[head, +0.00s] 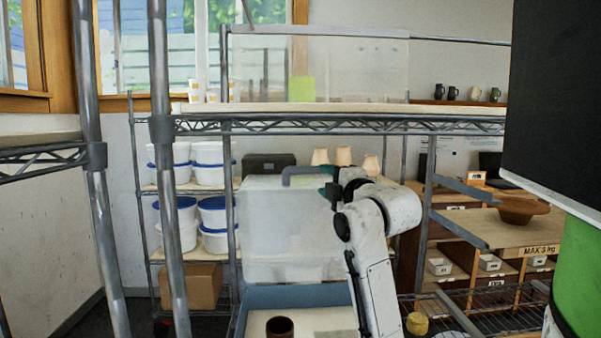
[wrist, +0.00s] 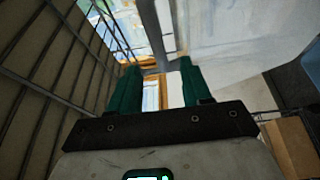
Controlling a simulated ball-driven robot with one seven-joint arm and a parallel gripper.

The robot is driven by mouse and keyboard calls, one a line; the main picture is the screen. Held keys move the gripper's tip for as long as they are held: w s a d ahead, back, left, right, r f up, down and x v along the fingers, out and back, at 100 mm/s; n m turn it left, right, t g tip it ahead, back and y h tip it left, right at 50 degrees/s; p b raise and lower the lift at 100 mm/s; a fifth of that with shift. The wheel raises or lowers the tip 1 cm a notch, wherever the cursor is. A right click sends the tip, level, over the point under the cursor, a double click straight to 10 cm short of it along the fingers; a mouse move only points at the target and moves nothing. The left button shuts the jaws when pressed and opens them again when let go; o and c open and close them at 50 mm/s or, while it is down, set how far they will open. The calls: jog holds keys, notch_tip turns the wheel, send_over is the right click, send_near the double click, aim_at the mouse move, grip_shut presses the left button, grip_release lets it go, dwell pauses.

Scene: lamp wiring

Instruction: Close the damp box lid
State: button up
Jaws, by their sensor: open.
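The damp box has a blue-rimmed base (head: 292,296) low in the middle of the head view, with a brown pot (head: 280,327) inside it. Its translucent whitish lid (head: 275,235) stands raised above the back of the base, so the box is open. A grey bent bar (head: 300,171) shows at the lid's top edge. My gripper (head: 328,176) is at the upper right of the lid, partly hidden by my wrist. In the wrist view my gripper (wrist: 157,78) has its teal fingers apart with nothing between them. The translucent lid (wrist: 235,40) lies to their right; I cannot tell whether they touch it.
A wire shelf (head: 340,122) runs above and behind the lid. Steel posts (head: 165,170) stand at the left. White tubs with blue lids (head: 208,175) fill the rack behind. A wooden bowl (head: 520,209) sits on the right shelf. A dark panel (head: 560,100) blocks the upper right.

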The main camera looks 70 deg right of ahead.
aim_at(307, 172)
jog(key=shift+n+t, duration=0.3)
jog(key=shift+n, duration=0.1)
jog(key=x, duration=0.3)
jog(key=p+x, duration=0.1)
jog(key=x, duration=0.3)
jog(key=p+x, duration=0.1)
jog(key=x, duration=0.2)
jog(key=shift+w, duration=0.6)
jog(key=shift+a, duration=0.1)
jog(key=shift+c, duration=0.3)
grip_shut()
